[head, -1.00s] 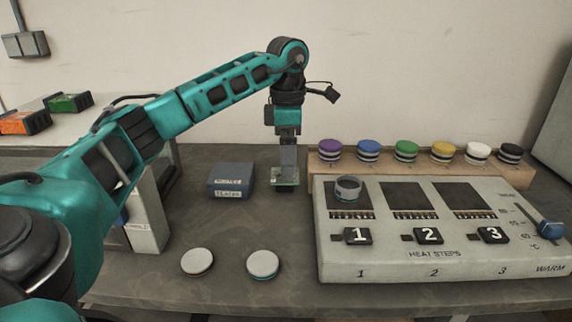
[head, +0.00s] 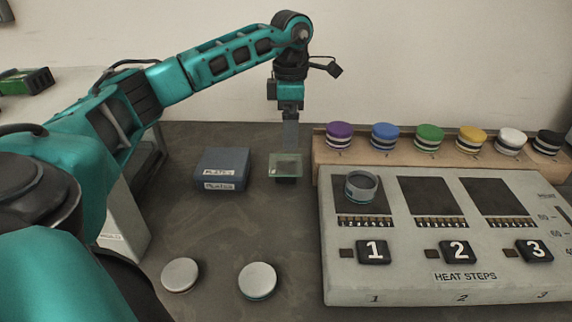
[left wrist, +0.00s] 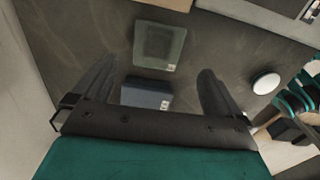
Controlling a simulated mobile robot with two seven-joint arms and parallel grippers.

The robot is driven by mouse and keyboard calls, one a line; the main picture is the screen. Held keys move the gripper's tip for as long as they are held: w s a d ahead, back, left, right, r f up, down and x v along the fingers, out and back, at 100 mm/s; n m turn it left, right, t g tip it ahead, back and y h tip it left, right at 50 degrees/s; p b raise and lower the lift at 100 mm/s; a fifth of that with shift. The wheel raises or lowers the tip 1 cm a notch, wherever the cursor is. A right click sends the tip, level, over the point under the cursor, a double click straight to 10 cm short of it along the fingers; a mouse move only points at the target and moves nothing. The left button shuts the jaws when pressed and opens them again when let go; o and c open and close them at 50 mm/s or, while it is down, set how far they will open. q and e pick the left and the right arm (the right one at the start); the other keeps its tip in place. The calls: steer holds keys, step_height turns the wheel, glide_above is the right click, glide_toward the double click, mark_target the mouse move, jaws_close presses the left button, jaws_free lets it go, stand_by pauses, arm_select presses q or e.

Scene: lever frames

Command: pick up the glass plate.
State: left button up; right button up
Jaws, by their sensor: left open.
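The glass plate (head: 285,168) is a thin, clear greenish square lying on a small dark support on the bench. It also shows in the left wrist view (left wrist: 160,45), beyond the fingers. My left gripper (head: 290,147) points down just above and behind the plate's far edge in the head view. In the left wrist view its two fingers (left wrist: 158,72) are wide apart with nothing held between them. Whether a finger touches the plate cannot be told. My right gripper is in neither view.
A blue-grey box (head: 221,169) labelled for plates stands left of the plate. The heat-step device (head: 400,285) is at the right, with a grey ring-shaped cup (head: 362,186) on it. A wooden rack (head: 325,160) holds several coloured-lid jars. Two pale discs (head: 180,274) (head: 257,280) lie in front.

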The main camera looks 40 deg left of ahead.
mark_target(291, 163)
arm_select(q)
steer(key=f, duration=0.4)
steer(key=f+b, duration=0.1)
steer(key=f, duration=0.3)
steer(key=shift+w+f, duration=0.2)
steer(key=shift+f, duration=0.1)
steer(key=shift+c, duration=0.5)
steer(key=c, duration=0.9)
steer(key=shift+o, duration=0.2)
steer(key=shift+r, duration=0.1)
